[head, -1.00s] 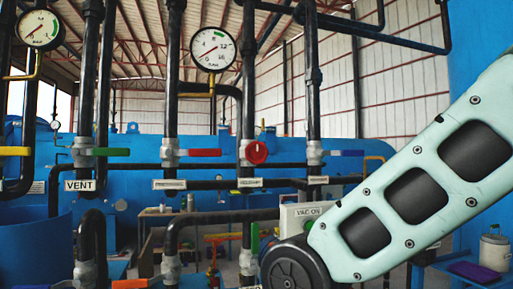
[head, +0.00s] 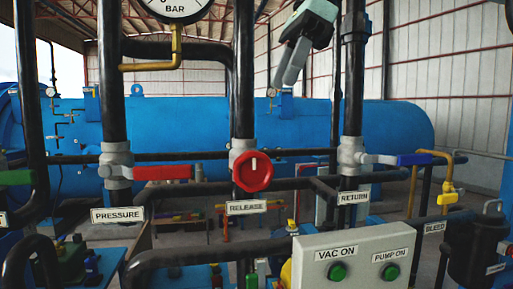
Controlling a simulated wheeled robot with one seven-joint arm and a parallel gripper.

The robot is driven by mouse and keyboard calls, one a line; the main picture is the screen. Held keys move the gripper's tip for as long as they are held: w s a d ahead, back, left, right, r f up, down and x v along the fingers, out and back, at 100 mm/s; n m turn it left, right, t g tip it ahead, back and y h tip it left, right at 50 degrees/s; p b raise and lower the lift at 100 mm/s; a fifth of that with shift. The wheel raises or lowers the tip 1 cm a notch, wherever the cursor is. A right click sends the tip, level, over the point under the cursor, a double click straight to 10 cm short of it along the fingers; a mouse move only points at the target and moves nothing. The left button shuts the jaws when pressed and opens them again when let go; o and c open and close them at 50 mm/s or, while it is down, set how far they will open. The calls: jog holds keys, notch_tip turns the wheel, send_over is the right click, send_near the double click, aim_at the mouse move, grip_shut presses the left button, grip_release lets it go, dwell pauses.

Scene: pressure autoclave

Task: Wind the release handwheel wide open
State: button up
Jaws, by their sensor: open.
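The release handwheel (head: 252,171) is a round red wheel with a white mark at its top. It sits on a grey valve body on a black vertical pipe, in the middle of the head view. A RELEASE label (head: 246,207) is just below it. My gripper (head: 288,77) shows at the top, right of the handwheel's pipe, with its grey fingers pointing down. It is open, with nothing seen between the fingers. It is up and to the right of the handwheel in the picture and apart from it.
A red lever (head: 162,172) over the PRESSURE label is left of the handwheel. A blue lever (head: 413,160) by the RETURN label is to the right. A control box (head: 350,254) with two green buttons stands below right. Black vertical pipes flank the handwheel.

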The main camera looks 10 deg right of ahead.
jog(key=b, duration=0.1)
send_near(249, 190)
jog(key=a+f, duration=0.2)
jog(key=f, duration=0.1)
jog(key=w+a+f, duration=0.1)
jog(key=f, duration=0.1)
jog(key=shift+w+a+f, duration=0.1)
jog(key=shift+a+f, duration=0.1)
jog(key=shift+a, duration=0.15)
grip_shut()
